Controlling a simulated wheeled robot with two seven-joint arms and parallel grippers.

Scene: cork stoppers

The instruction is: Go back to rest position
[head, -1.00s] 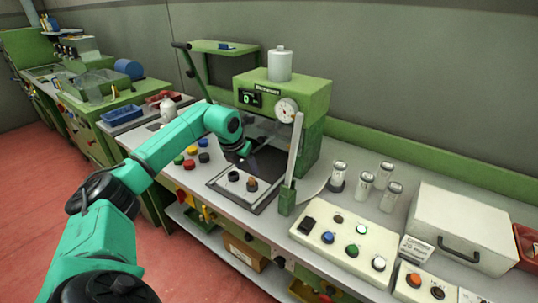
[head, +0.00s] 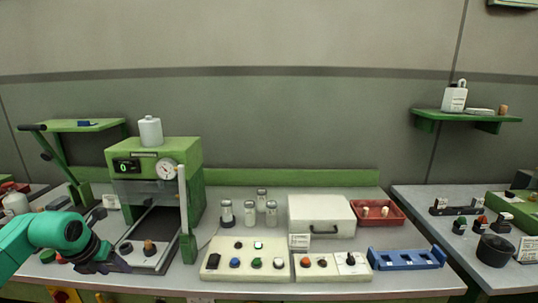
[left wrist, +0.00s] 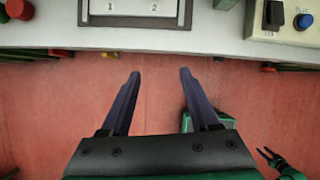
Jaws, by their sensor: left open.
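My left gripper (head: 112,264) is at the lower left of the head view, in front of the green press (head: 200,175). In the left wrist view its two dark fingers (left wrist: 160,74) are apart with nothing between them. Below them is red floor, and the bench's front edge runs across the top. A small dark forked end (left wrist: 270,157) on a teal arm shows at the lower right there, likely my right gripper; it is too small to read. The head view does not show my right arm.
A brown cork (head: 150,246) stands on the press plate. A button panel (head: 222,272), glass jars, a white case (head: 318,213), a red tray (head: 394,218) and a blue rack (head: 405,262) stand on the bench. Red floor (left wrist: 75,110) in front of the bench looks mostly clear.

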